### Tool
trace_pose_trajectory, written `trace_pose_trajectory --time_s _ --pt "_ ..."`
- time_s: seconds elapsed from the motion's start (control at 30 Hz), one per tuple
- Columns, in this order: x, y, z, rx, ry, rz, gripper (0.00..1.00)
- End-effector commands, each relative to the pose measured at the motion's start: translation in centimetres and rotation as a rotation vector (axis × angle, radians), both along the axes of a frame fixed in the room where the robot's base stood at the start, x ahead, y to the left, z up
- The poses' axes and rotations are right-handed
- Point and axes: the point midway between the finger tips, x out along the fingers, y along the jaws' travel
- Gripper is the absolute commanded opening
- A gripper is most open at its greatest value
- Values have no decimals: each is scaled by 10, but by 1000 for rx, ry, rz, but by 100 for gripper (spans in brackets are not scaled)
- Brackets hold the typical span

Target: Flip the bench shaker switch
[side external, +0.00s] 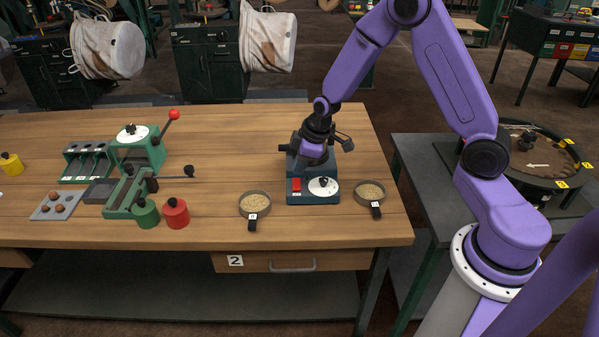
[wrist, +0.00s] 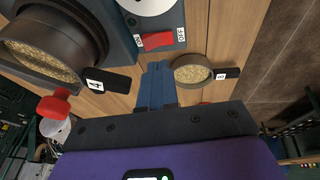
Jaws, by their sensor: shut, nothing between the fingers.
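The bench shaker (side external: 303,197) is a dark blue-grey box on the wooden bench, with a white dial (side external: 323,186) on its front part. Its red rocker switch (side external: 295,186) also shows in the wrist view (wrist: 157,41), between ON and OFF labels. I cannot tell which side is pressed. My gripper (wrist: 157,66) is shut and empty. Its blue fingers point toward the switch in the wrist view, with a small gap in the picture; contact is not visible. In the side view my purple and black hand hangs over the shaker's rear part, and the fingertips are hard to make out.
A grain-filled pan tagged 4 (wrist: 42,48) sits at the shaker, close to my fingers. Two more grain pans stand left (side external: 255,203) and right (side external: 370,192) of it. Green equipment with a red-knobbed lever (side external: 174,114) stands at left.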

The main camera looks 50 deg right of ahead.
Motion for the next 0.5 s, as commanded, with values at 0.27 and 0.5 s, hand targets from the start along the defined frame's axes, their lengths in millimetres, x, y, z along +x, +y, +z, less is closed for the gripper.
trace_pose_trajectory --time_s 0.27,0.5 --pt "10 -8 -30 0 1 -2 0" --pt "13 -12 -40 0 -1 -1 0"
